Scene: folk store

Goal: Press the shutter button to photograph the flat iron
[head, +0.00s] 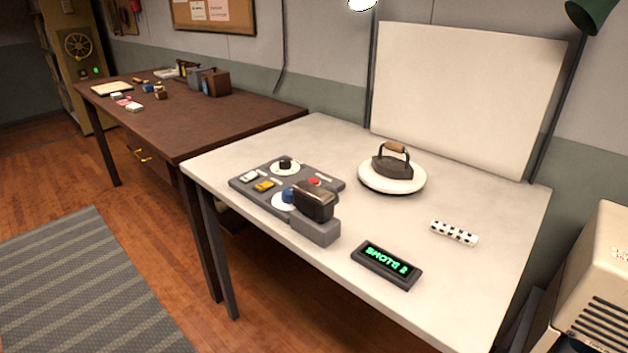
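The flat iron (392,164), dark with a brown wooden handle, stands upright on a round white turntable (405,187) on the white table. A dark boxy camera (315,201) sits on a grey block (316,231) at the front of a grey control panel (247,187). A small red button (314,182) shows just behind the camera, partly hidden by it. I cannot tell for sure whether it is the shutter button. A black display (387,264) with green characters seems to read "SHOTS 2". Neither of my grippers is in view.
The panel also carries white dials, a blue knob (288,195) and a yellow piece (263,185). A black-and-white patterned bar (454,233) lies at the right. A white backdrop (465,95) stands behind. A brown desk (190,120) adjoins at left; a beige machine (595,290) stands at right.

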